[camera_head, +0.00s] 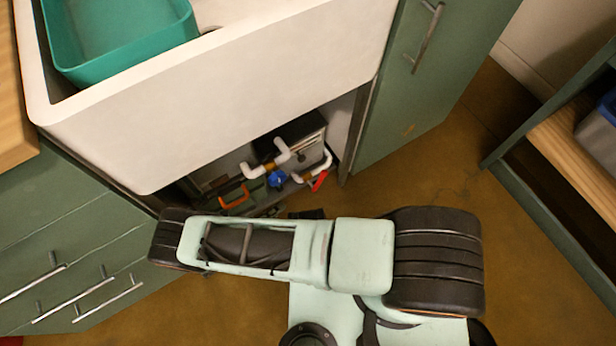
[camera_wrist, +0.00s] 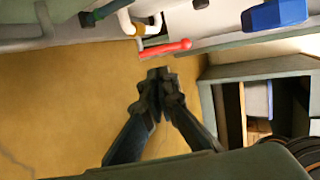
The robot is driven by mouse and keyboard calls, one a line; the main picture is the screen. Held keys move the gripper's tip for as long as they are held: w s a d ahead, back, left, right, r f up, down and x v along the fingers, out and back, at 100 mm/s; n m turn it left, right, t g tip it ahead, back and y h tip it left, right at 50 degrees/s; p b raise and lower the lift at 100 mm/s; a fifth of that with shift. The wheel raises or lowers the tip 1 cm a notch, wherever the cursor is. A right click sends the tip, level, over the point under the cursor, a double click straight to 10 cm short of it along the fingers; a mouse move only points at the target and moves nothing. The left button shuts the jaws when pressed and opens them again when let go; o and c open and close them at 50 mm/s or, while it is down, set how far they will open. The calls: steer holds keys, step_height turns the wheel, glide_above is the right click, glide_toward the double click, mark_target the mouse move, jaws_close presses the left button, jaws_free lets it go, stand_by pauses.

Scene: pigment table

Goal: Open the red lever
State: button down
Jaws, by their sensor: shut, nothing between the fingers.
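The red lever (camera_head: 319,181) sits on white piping in the open space under the sink. It also shows in the wrist view (camera_wrist: 166,47), with its handle pointing right from the pipe fitting. My gripper (camera_wrist: 162,74) is shut and empty, its fingertips close to the lever in the picture. I cannot tell whether they touch it. In the head view my arm hides most of the gripper. A blue valve handle (camera_head: 276,179) and an orange-red part (camera_head: 235,197) are left of the red lever.
The white sink (camera_head: 220,85) overhangs the pipes, with a teal basin (camera_head: 115,35) in it. Green drawers (camera_head: 75,240) stand at left and a green cabinet door (camera_head: 430,75) at right. A shelf unit (camera_head: 575,150) is farther right. Brown floor (camera_head: 520,270) is free between.

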mark_target(319, 180)
steer(key=shift+m+h, duration=0.3)
steer(key=shift+h, duration=0.1)
steer(key=x, duration=0.5)
steer(key=r+b+x, duration=0.1)
steer(key=x, duration=0.5)
steer(key=b+x, duration=0.1)
steer(key=x, duration=0.4)
steer(key=shift+w+d, duration=0.35)
steer(key=shift+d, duration=0.1)
steer(key=shift+r, duration=0.15)
steer(key=shift+d+g+y+p, duration=0.15)
steer(key=shift+g+y+p, duration=0.15)
steer(key=shift+y, duration=0.1)
